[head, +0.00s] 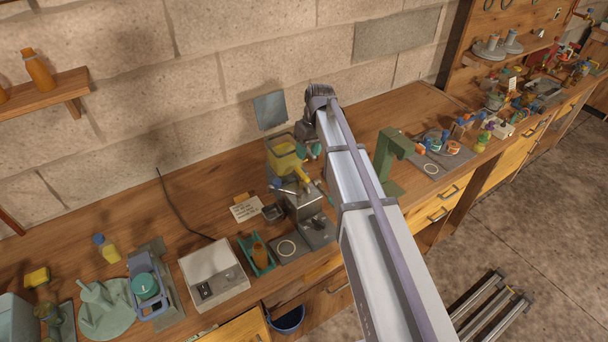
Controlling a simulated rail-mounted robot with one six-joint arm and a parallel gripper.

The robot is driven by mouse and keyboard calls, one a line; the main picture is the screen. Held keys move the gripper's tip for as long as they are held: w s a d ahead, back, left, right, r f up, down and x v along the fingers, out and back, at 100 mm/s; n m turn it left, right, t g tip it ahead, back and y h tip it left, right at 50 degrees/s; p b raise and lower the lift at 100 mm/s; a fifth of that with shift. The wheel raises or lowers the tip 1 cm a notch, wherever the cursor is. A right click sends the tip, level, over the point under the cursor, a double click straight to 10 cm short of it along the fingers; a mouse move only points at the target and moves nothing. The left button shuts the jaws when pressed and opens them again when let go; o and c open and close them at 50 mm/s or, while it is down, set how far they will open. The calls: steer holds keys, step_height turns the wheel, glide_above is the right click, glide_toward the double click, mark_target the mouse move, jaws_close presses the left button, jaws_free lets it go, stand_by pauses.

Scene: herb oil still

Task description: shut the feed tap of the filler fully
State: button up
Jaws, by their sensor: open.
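The filler (305,203) is a grey metal machine on the bench, near the middle of the head view. A yellow hopper (284,158) stands at its back. A small yellow lever (304,181) below the hopper looks like the feed tap; I cannot tell how far it is turned. A thin silver rod (283,190) sticks out to the left. My gripper (309,150) is open, just right of the hopper and above the lever. No hold on anything shows. My arm covers the space to the right of the filler.
A label card (245,209) and a dark cup (273,212) stand left of the filler. A green tray with an amber bottle (259,252) and a white scale (213,274) sit nearer. A green stand (388,155) rises right of my arm. The back wall is close behind.

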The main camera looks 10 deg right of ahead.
mark_target(303, 173)
steer(key=f+b, duration=0.2)
steer(key=a+f+b, duration=0.1)
steer(key=f+b, duration=0.1)
steer(key=f, duration=0.1)
steer(key=f+b, duration=0.2)
steer(key=f, duration=0.1)
steer(key=shift+s+a, duration=0.3)
steer(key=shift+s, duration=0.05)
steer(key=shift+r, duration=0.15)
jaws_close()
